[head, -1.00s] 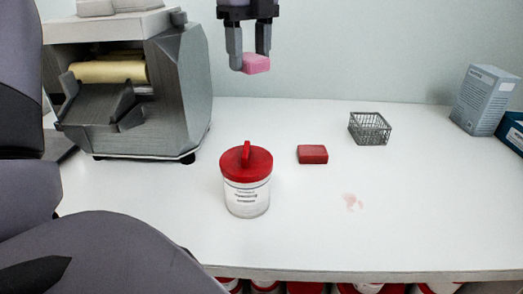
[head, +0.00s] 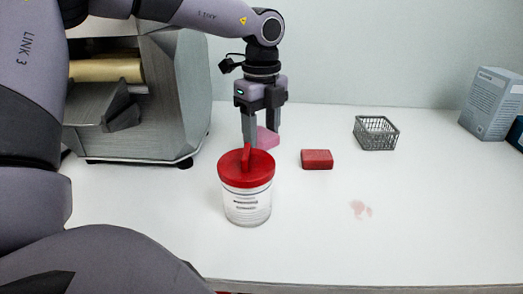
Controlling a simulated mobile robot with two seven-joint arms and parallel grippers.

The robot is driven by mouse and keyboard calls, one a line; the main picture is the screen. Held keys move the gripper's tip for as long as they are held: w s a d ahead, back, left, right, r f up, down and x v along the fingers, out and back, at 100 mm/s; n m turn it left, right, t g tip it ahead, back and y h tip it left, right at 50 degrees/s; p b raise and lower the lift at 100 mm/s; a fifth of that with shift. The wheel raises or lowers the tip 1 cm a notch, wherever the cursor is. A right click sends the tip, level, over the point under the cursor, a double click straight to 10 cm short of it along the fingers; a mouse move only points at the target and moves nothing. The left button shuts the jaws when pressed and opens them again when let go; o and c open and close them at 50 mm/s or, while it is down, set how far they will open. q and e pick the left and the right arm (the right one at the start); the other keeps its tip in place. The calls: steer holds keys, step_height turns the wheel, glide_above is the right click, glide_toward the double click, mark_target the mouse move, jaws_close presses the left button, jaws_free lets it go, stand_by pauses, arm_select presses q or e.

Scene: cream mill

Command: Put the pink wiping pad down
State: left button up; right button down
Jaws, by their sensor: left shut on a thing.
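The pink wiping pad (head: 267,138) is between the fingers of my left gripper (head: 261,140), which is shut on it. I cannot tell whether the pad touches the table (head: 320,230). My right gripper is not in view.
A red block (head: 317,159) lies right of the jar. A wire basket (head: 376,133) stands further right, with boxes (head: 491,102) at the far right. A grey machine (head: 150,100) stands at the left. A pale pink stain (head: 361,209) marks the clear front right.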

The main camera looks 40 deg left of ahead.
mark_target(261, 133)
arm_select(q)
steer(key=shift+f, duration=2.3)
steer(key=shift+f+b, duration=0.15)
steer(key=shift+b, duration=0.15)
steer(key=o, duration=1)
step_height(261, 133, up, 12)
steer(key=shift+r+p, duration=0.2)
steer(key=shift+p, duration=0.45)
